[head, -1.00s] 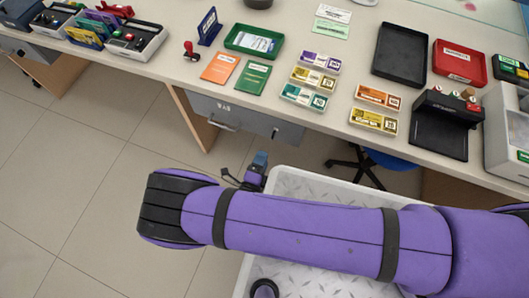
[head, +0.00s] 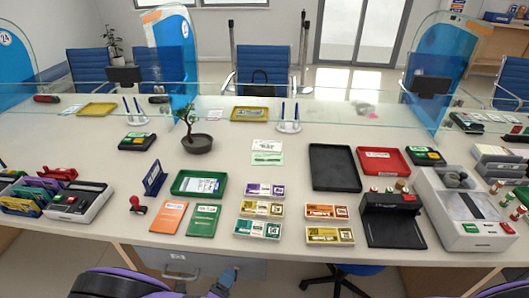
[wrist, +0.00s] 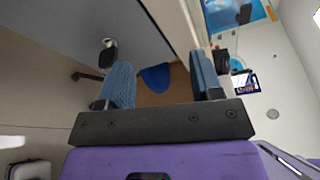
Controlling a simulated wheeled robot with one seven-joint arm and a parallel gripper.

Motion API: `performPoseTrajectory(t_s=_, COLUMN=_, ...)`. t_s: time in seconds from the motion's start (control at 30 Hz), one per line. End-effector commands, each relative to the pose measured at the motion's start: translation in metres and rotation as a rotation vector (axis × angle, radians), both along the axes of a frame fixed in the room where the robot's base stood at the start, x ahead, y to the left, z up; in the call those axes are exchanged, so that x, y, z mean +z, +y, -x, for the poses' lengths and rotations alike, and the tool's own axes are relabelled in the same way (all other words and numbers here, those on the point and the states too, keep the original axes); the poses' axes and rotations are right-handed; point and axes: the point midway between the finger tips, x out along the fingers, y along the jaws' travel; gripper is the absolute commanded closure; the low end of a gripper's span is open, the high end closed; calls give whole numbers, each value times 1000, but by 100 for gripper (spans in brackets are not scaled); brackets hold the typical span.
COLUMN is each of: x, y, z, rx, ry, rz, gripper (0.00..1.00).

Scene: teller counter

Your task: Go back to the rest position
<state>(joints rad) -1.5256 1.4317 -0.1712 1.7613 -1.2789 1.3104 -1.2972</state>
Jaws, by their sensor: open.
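My gripper (wrist: 163,85) is open and empty in the wrist view, its two blue-padded fingers wide apart. Beyond it are the counter's edge, the floor and part of a blue chair seat. In the head view my purple arm shows at the bottom edge, in front of the counter (head: 100,170). A blue fingertip of my gripper (head: 226,279) shows there, below the counter's front edge and touching nothing that I can see.
The counter holds a green tray (head: 200,194), a black tray (head: 335,184), a red tray (head: 384,162), a red-handled stamp (head: 137,205), a potted bonsai (head: 196,145) and several label boxes. Glass screens stand behind. A blue stool (head: 357,269) is under the counter.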

Motion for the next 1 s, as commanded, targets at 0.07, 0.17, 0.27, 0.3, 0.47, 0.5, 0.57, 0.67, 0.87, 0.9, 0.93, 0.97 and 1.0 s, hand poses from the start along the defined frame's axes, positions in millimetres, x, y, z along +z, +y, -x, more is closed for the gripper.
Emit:
performPoseTrajectory(t_s=0.07, x=30, y=-3, z=-17, rx=-99, ry=-3, rz=-97, gripper=40)
performPoseTrajectory(t_s=0.17, x=65, y=-10, z=-37, rx=-220, ry=-13, rz=-218, gripper=40)
performPoseTrajectory(t_s=0.27, x=99, y=-21, z=-55, rx=-342, ry=-32, rz=-336, gripper=40)
performPoseTrajectory(t_s=0.3, x=113, y=-26, z=-62, rx=-389, ry=-40, rz=-384, gripper=40)
performPoseTrajectory(t_s=0.47, x=167, y=-51, z=-87, rx=-581, ry=-85, rz=-571, gripper=40)
performPoseTrajectory(t_s=0.5, x=180, y=-57, z=-93, rx=-629, ry=-98, rz=-617, gripper=40)
performPoseTrajectory(t_s=0.57, x=199, y=-69, z=-100, rx=-701, ry=-119, rz=-686, gripper=40)
performPoseTrajectory(t_s=0.67, x=231, y=-89, z=-112, rx=-817, ry=-163, rz=-799, gripper=40)
performPoseTrajectory(t_s=0.87, x=292, y=-135, z=-127, rx=-1050, ry=-265, rz=-1022, gripper=40)
performPoseTrajectory(t_s=0.9, x=304, y=-144, z=-129, rx=-1094, ry=-288, rz=-1067, gripper=40)
performPoseTrajectory(t_s=0.93, x=312, y=-151, z=-130, rx=-1129, ry=-306, rz=-1101, gripper=40)
performPoseTrajectory(t_s=0.97, x=320, y=-159, z=-130, rx=-1163, ry=-324, rz=-1132, gripper=40)
performPoseTrajectory(t_s=1.0, x=332, y=-169, z=-131, rx=-1208, ry=-350, rz=-1176, gripper=40)
